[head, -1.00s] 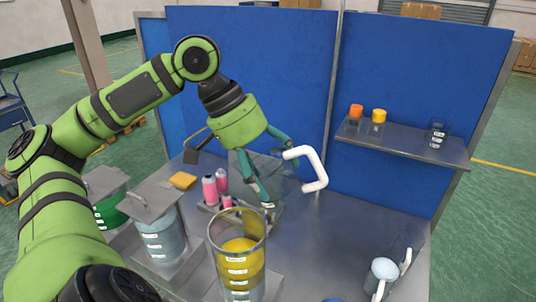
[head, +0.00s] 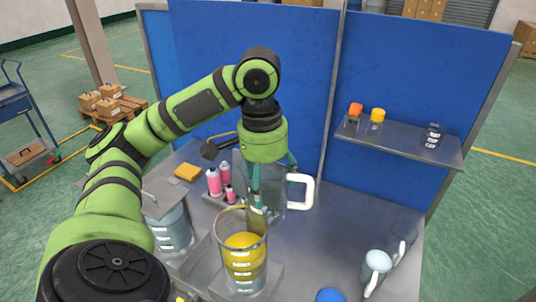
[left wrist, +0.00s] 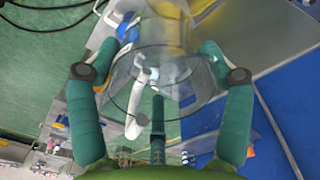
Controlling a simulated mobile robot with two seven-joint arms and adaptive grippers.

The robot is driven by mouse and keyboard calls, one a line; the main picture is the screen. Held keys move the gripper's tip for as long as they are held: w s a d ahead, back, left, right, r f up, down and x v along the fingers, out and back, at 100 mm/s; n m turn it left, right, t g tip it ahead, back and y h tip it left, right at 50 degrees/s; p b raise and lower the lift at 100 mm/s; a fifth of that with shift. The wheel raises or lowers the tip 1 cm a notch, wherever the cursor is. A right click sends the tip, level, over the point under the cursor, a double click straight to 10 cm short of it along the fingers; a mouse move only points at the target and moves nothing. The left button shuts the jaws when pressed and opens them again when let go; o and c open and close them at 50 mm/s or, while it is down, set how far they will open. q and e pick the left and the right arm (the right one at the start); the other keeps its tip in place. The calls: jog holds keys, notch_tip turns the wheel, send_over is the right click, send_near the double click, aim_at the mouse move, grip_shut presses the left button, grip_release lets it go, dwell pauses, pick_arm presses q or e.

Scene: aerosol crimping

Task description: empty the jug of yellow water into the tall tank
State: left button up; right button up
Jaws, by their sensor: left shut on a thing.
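The jug is clear, with a white handle (head: 302,191); it hangs upright or nearly so behind the tall tank in the head view. My left gripper (head: 266,196) is shut on the jug's clear body, with the handle out to the right. I make out no yellow water in the jug, though its lower part is partly hidden behind the tank. The left wrist view shows the clear jug (left wrist: 165,75) between the teal fingers. The tall tank (head: 240,278) is a clear cylinder with label marks, and yellow liquid (head: 243,242) lies above a paler layer. My right gripper is not in view.
Pink bottles (head: 214,182) and a yellow sponge (head: 187,172) stand left of the jug. A lidded tank (head: 172,232) stands left of the tall tank. A shelf (head: 400,148) with small jars is at the right.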

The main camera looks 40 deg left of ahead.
pick_arm(q)
jog(key=shift+a, duration=0.1)
jog(key=shift+a+r+y, duration=0.1)
jog(key=shift+y, duration=0.2)
jog(key=shift+s+r, duration=0.1)
jog(key=shift+r, duration=1.7)
jog(key=shift+f, duration=0.1)
